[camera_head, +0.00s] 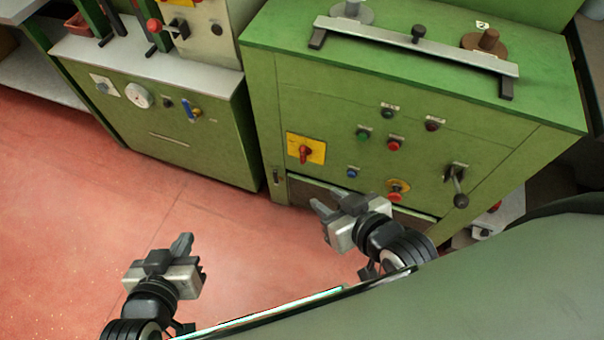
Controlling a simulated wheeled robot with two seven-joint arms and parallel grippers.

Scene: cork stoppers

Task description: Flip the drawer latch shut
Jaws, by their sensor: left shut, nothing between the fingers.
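The green cabinet (330,90) stands at the right. A dark, narrow drawer front (312,190) runs along its lower edge. A small dark latch-like fitting (275,176) is on the cabinet's lower left, beside the drawer; whether it is flipped open or shut is too small to tell. My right gripper (324,200) is in front of the drawer and hides part of it. Its fingertips look apart and empty, to the right of the fitting. My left gripper (182,242) is shut and empty over the red floor, well below and left of the fitting.
A lower green cabinet (165,120) with a gauge and blue switch stands at the left. The tall cabinet bears a yellow plate with a red knob (305,150), several buttons and a black lever (458,185). Red floor (230,225) is clear between my grippers.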

